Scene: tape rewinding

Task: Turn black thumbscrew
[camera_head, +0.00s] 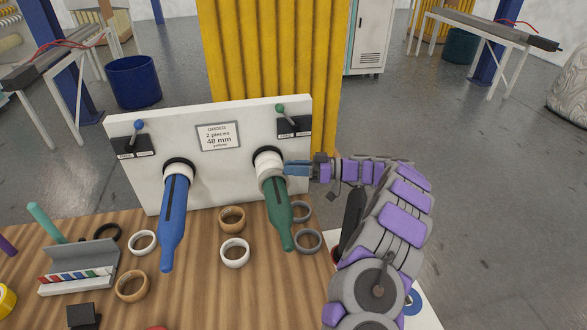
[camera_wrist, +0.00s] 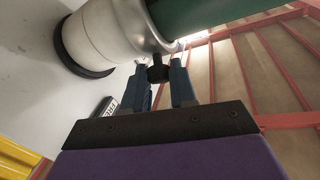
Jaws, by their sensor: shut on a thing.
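The black thumbscrew (camera_wrist: 158,73) sticks out from the metal collar at the end of a white cylinder (camera_wrist: 100,38) in the wrist view. My gripper (camera_wrist: 166,78) has its two blue fingers on either side of the thumbscrew and is shut on it. In the head view my gripper (camera_head: 288,168) reaches in from the right to the white hub (camera_head: 270,165) on the white panel. The green spindle (camera_head: 279,218) points out of this hub. The thumbscrew is too small to make out in the head view.
The blue spindle (camera_head: 173,222) stands out from the panel (camera_head: 222,178) at left. A green-knobbed lever (camera_head: 280,108) is above my gripper. Several rings, such as a white one (camera_head: 235,252) and a grey one (camera_head: 308,241), lie on the wooden table. Open floor is at right.

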